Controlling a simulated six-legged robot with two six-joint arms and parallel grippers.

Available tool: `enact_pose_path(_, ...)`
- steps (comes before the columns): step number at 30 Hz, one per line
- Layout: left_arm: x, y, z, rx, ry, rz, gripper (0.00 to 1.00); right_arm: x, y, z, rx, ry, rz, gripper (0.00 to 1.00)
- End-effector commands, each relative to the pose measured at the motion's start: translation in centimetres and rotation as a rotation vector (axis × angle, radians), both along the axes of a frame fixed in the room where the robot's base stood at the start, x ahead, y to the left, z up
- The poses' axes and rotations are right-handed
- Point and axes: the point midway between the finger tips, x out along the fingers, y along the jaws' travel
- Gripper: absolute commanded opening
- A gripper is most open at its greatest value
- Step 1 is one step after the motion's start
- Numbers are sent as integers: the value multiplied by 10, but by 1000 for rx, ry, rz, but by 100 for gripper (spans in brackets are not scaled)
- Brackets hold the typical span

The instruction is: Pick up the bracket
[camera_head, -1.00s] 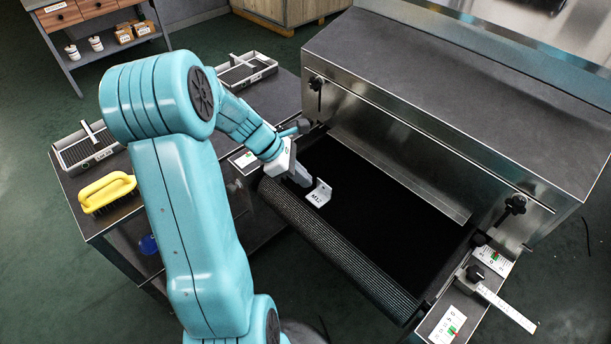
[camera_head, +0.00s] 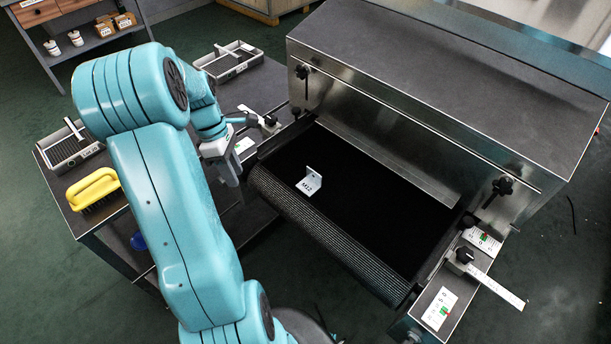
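The bracket (camera_head: 310,183) is a small white L-shaped piece marked M12. It sits on the black conveyor belt (camera_head: 375,215), towards the belt's left end, with one leg standing up. My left gripper (camera_head: 231,178) is to the left of the bracket, beyond the belt's left edge, and is clearly apart from it. It points downward with nothing visible in it. Its fingers are too small and merged to tell whether they are open. My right gripper is not in view.
The metal dryer housing (camera_head: 450,80) rises behind the belt. Black knobs (camera_head: 503,186) and a ruler slide (camera_head: 497,291) are at its right side. On the left side table are a yellow brush (camera_head: 93,187) and two grey trays (camera_head: 72,148) (camera_head: 228,68). The belt's right part is clear.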

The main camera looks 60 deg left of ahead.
Motion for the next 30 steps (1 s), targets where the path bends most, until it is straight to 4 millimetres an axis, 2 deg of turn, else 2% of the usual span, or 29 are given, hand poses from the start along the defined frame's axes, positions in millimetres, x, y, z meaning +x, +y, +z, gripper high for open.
enact_pose_path(1, 16, 0, 17, 40, 33, -88, 34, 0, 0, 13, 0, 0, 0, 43)
enact_pose_path(5, 59, -2, 47, 160, 87, -303, 34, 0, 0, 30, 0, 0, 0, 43)
enact_pose_path(7, 89, -10, 67, 223, 86, -429, 34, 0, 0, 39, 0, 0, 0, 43)
enact_pose_path(9, 120, -24, 86, 271, 63, -548, 34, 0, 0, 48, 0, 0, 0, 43)
enact_pose_path(12, 155, -51, 104, 293, 14, -652, 34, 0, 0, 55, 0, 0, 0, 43)
enact_pose_path(15, 171, -68, 111, 297, -12, -705, 34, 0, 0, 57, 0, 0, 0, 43)
enact_pose_path(17, 174, -73, 109, 297, -17, -718, 34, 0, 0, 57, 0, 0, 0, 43)
enact_pose_path(20, 175, -74, 92, 294, -17, -721, 34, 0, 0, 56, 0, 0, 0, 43)
enact_pose_path(27, 174, -74, 34, 292, -17, -718, 34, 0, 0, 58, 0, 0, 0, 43)
enact_pose_path(30, 174, -73, 16, 294, -18, -719, 34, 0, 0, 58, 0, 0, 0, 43)
